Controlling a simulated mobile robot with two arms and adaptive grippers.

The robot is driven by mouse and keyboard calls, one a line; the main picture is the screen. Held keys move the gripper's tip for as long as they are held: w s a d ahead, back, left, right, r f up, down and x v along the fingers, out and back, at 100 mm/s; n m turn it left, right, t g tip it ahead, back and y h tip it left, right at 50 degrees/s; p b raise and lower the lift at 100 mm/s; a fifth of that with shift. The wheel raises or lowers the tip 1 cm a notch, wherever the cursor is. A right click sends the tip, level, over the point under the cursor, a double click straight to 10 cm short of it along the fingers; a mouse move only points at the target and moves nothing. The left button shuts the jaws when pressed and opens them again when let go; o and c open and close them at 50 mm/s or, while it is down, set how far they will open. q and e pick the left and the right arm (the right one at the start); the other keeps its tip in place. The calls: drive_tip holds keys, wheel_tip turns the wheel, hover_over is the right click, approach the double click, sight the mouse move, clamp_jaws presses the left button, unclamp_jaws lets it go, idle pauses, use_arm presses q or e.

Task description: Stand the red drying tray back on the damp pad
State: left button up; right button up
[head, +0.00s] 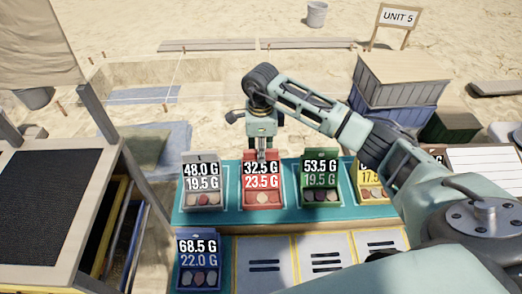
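The red drying tray (262,184) stands in the back row of trays, with a label reading 32.5 G over 23.5 G and several small round pieces in its front. It rests on or just above a teal surface (232,220); I cannot tell if they touch or if this is the damp pad. My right gripper (262,154) points straight down at the red tray's top edge, its fingers close together and overlapping the label's top. Whether they grip the tray is too small to tell. My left gripper is out of view.
A grey tray (202,184) stands left of the red one, a green tray (320,180) right, and a yellow tray (369,185) partly behind my arm. A blue tray (199,262) stands front left beside pale marked panels (265,264). A dark-topped stand (38,205) is at left.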

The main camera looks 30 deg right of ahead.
wheel_tip(320, 180, up, 11)
drive_tip(key=b, duration=0.3)
drive_tip(key=shift+r+b, duration=0.15)
drive_tip(key=shift+b, duration=0.15)
